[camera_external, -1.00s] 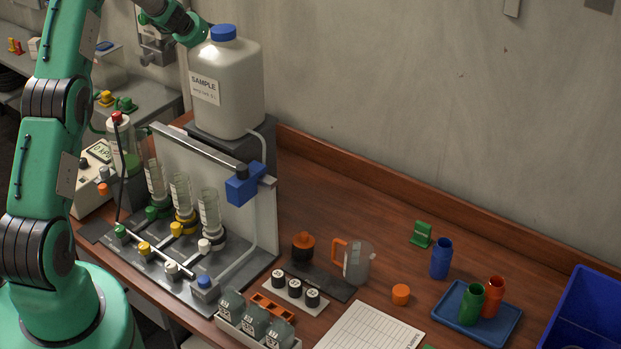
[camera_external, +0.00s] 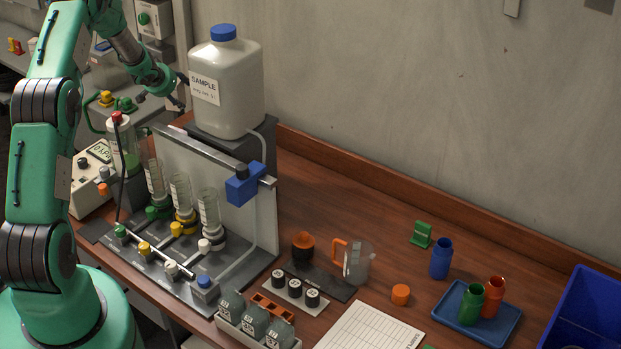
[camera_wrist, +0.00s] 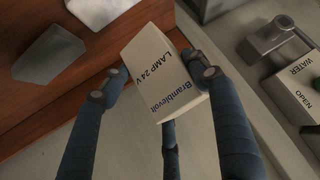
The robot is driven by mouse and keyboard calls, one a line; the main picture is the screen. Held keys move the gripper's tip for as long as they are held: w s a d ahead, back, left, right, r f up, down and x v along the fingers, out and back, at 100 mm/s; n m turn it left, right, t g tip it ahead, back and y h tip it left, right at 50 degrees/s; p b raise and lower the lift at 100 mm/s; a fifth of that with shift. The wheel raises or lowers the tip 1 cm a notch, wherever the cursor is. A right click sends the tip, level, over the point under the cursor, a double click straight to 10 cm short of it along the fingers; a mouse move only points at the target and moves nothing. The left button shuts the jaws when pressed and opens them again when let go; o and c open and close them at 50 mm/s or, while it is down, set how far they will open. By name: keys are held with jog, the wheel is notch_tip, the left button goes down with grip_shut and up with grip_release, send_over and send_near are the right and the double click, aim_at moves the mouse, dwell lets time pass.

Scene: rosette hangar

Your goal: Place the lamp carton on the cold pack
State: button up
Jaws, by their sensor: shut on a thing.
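My gripper (camera_wrist: 160,85) is shut on the lamp carton (camera_wrist: 160,62), a pale box with "LAMP 24 V" and "Bramblevolt" printed on it. The fingers grip it on opposite sides, and it is tilted in the wrist view. In the external view my gripper (camera_external: 178,102) is at the upper left, just left of the sample jug; the carton cannot be made out there. I cannot identify the cold pack in either view.
The white sample jug (camera_external: 228,90) stands beside my gripper, behind a rack of tubes and valves (camera_external: 165,250). A valve box marked "WATER" and "OPEN" (camera_wrist: 298,92) is at right in the wrist view. The wooden bench (camera_external: 350,215) has free room at its back.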

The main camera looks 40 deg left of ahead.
aim_at(176, 110)
jog(key=shift+s+a+f, duration=0.15)
jog(key=shift+s+f, duration=0.1)
jog(key=shift+f, duration=0.1)
jog(key=shift+f+b, duration=1.35)
jog(key=shift+f, duration=1.75)
jog(key=shift+f, duration=0.1)
jog(key=shift+f+b, duration=0.6)
jog(key=shift+f, duration=1.2)
jog(key=shift+f, duration=0.15)
jog(key=o, duration=1.2)
jog(key=shift+c, duration=0.2)
